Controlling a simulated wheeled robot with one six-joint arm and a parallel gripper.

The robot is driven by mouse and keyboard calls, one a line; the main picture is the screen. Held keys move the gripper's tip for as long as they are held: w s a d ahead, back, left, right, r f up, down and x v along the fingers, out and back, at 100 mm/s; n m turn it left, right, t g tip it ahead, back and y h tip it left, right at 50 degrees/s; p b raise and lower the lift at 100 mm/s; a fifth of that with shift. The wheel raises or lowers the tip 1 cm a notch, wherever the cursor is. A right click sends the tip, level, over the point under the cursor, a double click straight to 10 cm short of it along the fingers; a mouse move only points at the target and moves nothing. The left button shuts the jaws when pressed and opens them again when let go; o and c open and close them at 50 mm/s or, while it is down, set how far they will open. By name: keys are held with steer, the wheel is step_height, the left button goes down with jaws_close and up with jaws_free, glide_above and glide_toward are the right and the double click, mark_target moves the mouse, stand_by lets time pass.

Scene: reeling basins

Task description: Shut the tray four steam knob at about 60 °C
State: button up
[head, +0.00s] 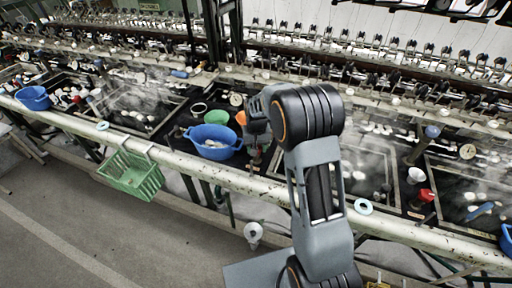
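My arm stands right of centre in the head view, its wrist bent down over the bench. My gripper (256,158) points down at the bench just right of a blue tub (213,150); it is small and dark, and I cannot tell if it is open or shut. A red knob-like part (427,195) sits at the right basin's edge, apart from the gripper. A pale round dial (467,152) stands behind that basin, and another (236,99) is behind the blue tub. Their readings are too small to tell. I cannot tell which knob belongs to tray four.
A pale rail (215,174) runs along the bench front, with a green basket (133,174) hanging from it. Steaming basins with white cocoons line the bench. A green bowl (217,118) lies behind the blue tub. The floor (60,215) at left is clear.

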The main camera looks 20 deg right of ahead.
steer(key=o, duration=0.9)
steer(key=shift+r, duration=0.1)
step_height(320, 180, up, 14)
steer(key=shift+f+b, duration=0.15)
steer(key=shift+b, duration=0.25)
